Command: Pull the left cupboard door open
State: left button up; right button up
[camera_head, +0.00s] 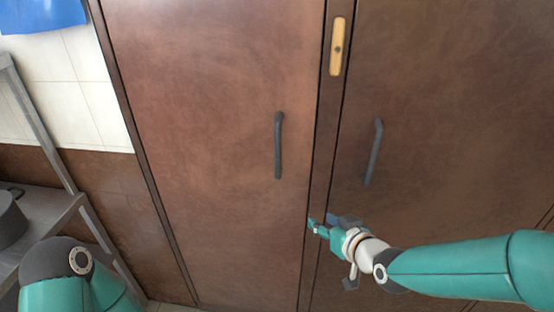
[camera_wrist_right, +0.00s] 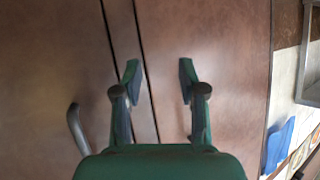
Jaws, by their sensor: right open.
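The left cupboard door (camera_head: 215,90) is brown and looks shut. Its dark upright bar handle (camera_head: 278,145) is near its right edge. My right gripper (camera_head: 322,224) is open and empty, low in front of the strip between the doors, below and right of that handle and apart from it. In the right wrist view the open fingers (camera_wrist_right: 158,73) face the strip and the left door (camera_wrist_right: 225,70). My left gripper is out of view.
The right door (camera_head: 450,110), with its own dark handle (camera_head: 373,152), looks shut. A yellowish lock plate (camera_head: 337,47) is on the strip between. A grey metal shelf (camera_head: 50,210) with a dark pot (camera_head: 10,218) stands at the left. A blue item (camera_head: 40,14) is at the top left.

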notch_tip(320, 180, up, 11)
jog(key=s+a+n+t+y+b, duration=0.1)
jog(key=a+t+y+b, duration=0.1)
jog(key=t+b, duration=0.1)
jog(key=n+t+b, duration=0.1)
jog(key=t+b, duration=0.1)
send_near(280, 140)
pick_arm(q)
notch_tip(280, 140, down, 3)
jog(key=p, duration=0.4)
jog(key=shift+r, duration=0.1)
pick_arm(e)
jog(key=shift+y, duration=0.4)
jog(key=x, duration=1)
jog(key=shift+w+f, duration=0.15)
jog(key=shift+w, duration=0.3)
grip_shut()
